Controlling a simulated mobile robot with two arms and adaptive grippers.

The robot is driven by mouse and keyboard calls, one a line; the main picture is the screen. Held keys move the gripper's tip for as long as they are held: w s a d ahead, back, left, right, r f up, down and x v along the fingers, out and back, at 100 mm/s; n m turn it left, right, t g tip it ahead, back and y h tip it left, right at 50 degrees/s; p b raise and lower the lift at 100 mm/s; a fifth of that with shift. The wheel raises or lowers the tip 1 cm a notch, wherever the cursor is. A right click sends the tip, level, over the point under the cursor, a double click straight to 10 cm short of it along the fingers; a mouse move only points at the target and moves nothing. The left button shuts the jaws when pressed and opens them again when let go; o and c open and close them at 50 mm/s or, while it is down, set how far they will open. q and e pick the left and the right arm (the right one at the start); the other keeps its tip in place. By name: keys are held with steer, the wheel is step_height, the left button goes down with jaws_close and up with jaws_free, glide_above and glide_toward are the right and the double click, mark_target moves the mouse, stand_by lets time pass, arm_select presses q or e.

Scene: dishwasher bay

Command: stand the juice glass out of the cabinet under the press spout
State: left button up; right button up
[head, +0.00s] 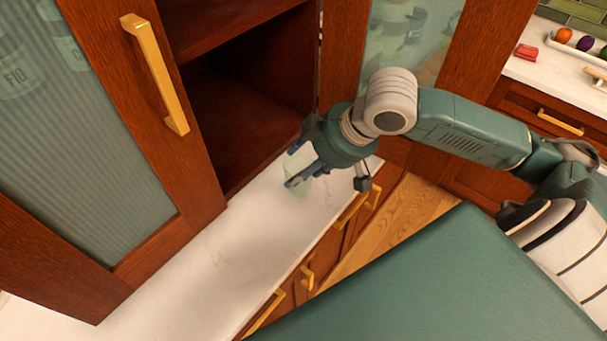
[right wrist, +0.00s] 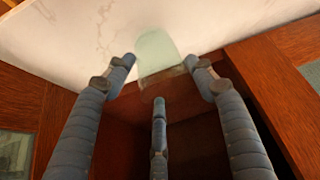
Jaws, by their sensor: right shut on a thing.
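The juice glass (right wrist: 157,52) is pale green and see-through. In the right wrist view it sits between the fingers of my right gripper (right wrist: 160,75). In the head view this gripper (head: 300,176) is shut on the glass, over the white counter in front of the cabinet opening, and its fingers hide much of the glass. I cannot tell whether the glass touches the counter. The cabinet (head: 240,110) stands open, and the part of its dark wooden inside that I see is empty. The press and its spout are not in view, nor is my left gripper.
A ribbed-glass cabinet door (head: 90,120) with a gold handle (head: 155,75) stands at the left, with jars behind the glass. The white counter (head: 220,245) is clear at its front left. A tray with fruit (head: 585,42) lies on another counter at the far right.

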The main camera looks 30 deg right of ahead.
step_height(320, 180, down, 3)
steer(key=shift+f, duration=0.1)
arm_select(q)
steer(key=s, duration=0.1)
steer(key=s+d, duration=0.1)
steer(key=shift+s+f, duration=0.15)
steer(key=shift+s, duration=0.15)
arm_select(e)
steer(key=o, duration=1.2)
arm_select(q)
steer(key=shift+w+a, duration=0.1)
steer(key=shift+w, duration=0.4)
arm_select(e)
steer(key=shift+o, duration=0.6)
